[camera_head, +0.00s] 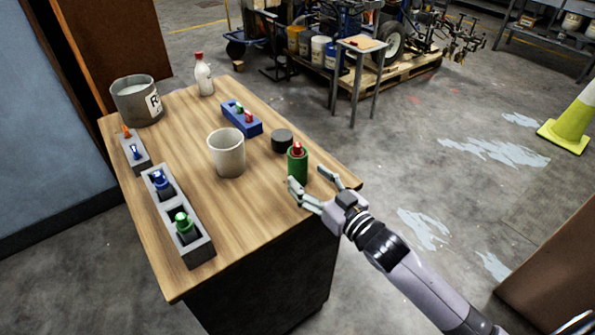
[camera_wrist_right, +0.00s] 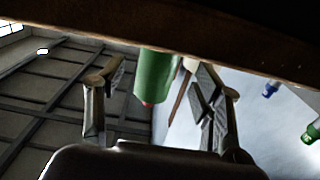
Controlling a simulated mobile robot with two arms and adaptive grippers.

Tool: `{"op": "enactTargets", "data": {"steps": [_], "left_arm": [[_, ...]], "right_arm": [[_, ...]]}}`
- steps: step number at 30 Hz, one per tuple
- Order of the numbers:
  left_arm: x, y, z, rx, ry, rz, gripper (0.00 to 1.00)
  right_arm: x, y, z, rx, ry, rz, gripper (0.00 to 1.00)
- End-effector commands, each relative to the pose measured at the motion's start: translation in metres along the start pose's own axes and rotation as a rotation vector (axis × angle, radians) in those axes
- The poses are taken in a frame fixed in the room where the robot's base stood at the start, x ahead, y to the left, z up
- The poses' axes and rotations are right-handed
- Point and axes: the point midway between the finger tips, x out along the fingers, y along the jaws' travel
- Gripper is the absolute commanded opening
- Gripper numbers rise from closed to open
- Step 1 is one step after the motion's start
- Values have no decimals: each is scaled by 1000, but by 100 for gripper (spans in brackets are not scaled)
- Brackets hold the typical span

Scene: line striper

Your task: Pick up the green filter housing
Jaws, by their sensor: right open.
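The green filter housing (camera_head: 298,168) is an upright green cylinder with a red top, standing near the right edge of the wooden table. My right gripper (camera_head: 307,178) is open at this edge, its fingers pointing toward the housing and close to it. I cannot tell whether they touch it. In the right wrist view, the green filter housing (camera_wrist_right: 154,73) appears upside down between the two spread fingers of the right gripper (camera_wrist_right: 160,82), and its upper part is cut off by the dark table edge. My left gripper is not in view.
A dark round lid (camera_head: 281,140) and a beige cup (camera_head: 228,153) stand near the housing. A blue holder (camera_head: 235,119), a long grey holder (camera_head: 199,250), a small grey block (camera_head: 136,156), a grey bucket (camera_head: 134,103) and a white bottle (camera_head: 204,77) occupy the table (camera_head: 253,220). Its front right is bare.

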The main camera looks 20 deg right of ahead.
Motion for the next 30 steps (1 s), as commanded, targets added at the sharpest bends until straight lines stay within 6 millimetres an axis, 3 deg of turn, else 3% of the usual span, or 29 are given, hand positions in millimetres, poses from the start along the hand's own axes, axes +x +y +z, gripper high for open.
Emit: {"op": "enactTargets", "data": {"steps": [10, 15, 24, 30], "left_arm": [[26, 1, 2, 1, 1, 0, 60], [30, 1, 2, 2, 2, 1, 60], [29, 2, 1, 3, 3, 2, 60], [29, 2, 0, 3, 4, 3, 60]], "right_arm": [[35, 2, 7, -1, 3, 0, 61], [51, 1, 5, 1, 0, 0, 61], [53, 1, 3, 1, 0, 0, 61], [53, 1, 3, 0, 0, 0, 47]]}}
